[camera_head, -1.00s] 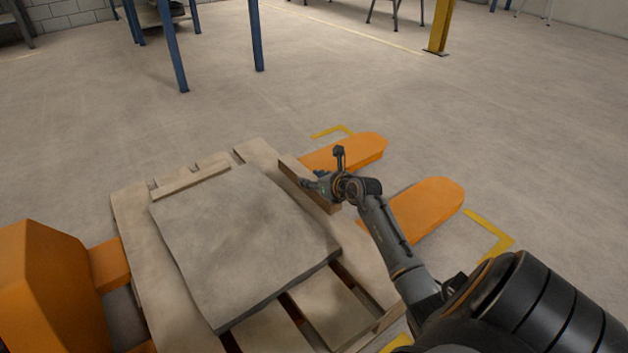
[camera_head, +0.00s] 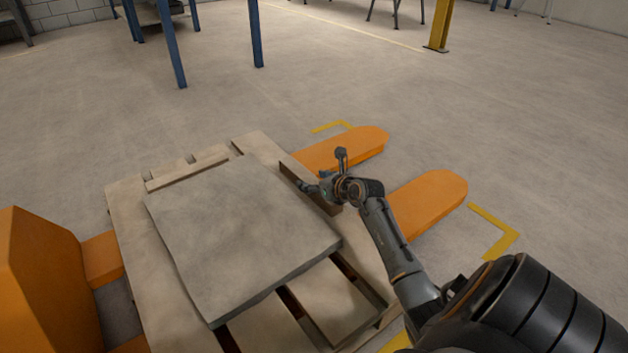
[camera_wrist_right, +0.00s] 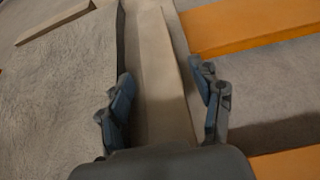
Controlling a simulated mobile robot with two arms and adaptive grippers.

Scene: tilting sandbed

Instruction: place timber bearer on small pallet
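A small wooden pallet (camera_head: 123,217) carries a grey stone slab (camera_head: 245,235). One timber bearer (camera_head: 189,172) lies along the slab's far-left edge on the pallet. Another timber bearer (camera_head: 291,176) stands along the pallet's right side, partly hidden by my right gripper (camera_head: 321,171). In the right wrist view my right gripper (camera_wrist_right: 165,108) is open, its fingers spread on both sides of this bearer (camera_wrist_right: 168,65), with gaps visible on each side. The bearer's near end is hidden behind the gripper body. My left gripper is not in view.
An orange pallet truck (camera_head: 45,275) stands at the left, and its forks (camera_head: 430,195) stick out past the pallet's right side. Yellow floor marks (camera_head: 495,232) lie beyond the forks. Blue posts (camera_head: 170,45) stand at the back; the floor between is clear.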

